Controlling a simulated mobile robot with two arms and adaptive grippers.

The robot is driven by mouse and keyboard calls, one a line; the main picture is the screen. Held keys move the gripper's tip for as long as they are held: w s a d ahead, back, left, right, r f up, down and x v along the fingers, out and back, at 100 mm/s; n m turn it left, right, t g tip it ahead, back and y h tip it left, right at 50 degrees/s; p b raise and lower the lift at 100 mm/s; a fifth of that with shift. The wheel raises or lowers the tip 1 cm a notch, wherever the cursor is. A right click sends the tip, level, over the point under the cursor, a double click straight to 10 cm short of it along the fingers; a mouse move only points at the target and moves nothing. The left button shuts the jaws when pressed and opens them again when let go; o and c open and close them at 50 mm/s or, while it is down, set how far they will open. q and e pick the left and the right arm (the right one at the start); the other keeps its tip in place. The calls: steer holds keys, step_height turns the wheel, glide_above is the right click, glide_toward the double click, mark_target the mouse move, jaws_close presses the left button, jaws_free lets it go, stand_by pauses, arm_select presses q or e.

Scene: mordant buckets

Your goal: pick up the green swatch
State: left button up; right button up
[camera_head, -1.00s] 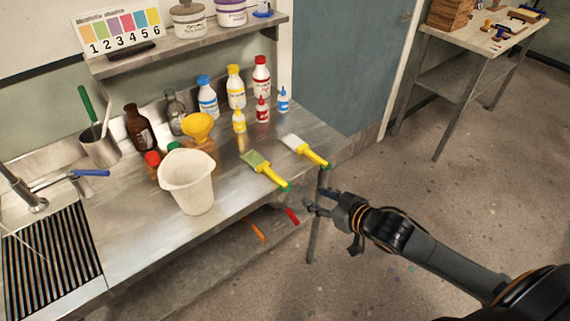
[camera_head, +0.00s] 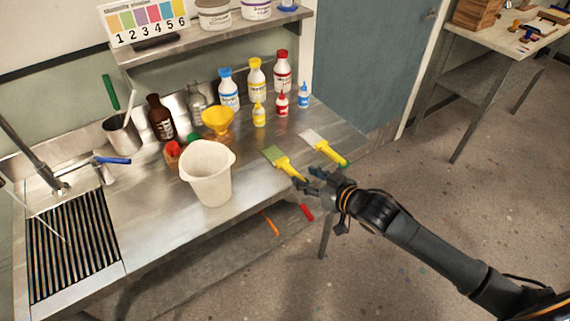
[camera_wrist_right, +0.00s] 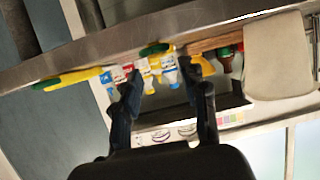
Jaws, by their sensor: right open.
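The green swatch (camera_head: 274,154) lies on the metal counter (camera_head: 236,193). Its flat green end points to the back and its yellow handle points to the front edge. A similar piece with a white end (camera_head: 312,138) lies to its right. My right gripper (camera_head: 303,178) is open and empty at the counter's front edge, close to the handle's near end. Whether it touches the handle cannot be told. The right wrist view looks upside down, with the open fingers (camera_wrist_right: 160,78) below a green handle end (camera_wrist_right: 155,50). My left gripper is out of view.
A white pitcher (camera_head: 209,174) stands left of the swatch. A yellow funnel (camera_head: 217,120) and several bottles, including a small yellow one (camera_head: 259,115), stand behind. A lower shelf (camera_head: 215,255) holds orange and red items. Open floor is at right.

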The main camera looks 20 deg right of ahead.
mark_target(294, 172)
steer(key=p+x, duration=0.1)
steer(key=x, duration=0.4)
steer(key=shift+a+f, duration=0.1)
steer(key=shift+f, duration=0.1)
steer(key=shift+s, duration=0.1)
jaws_close()
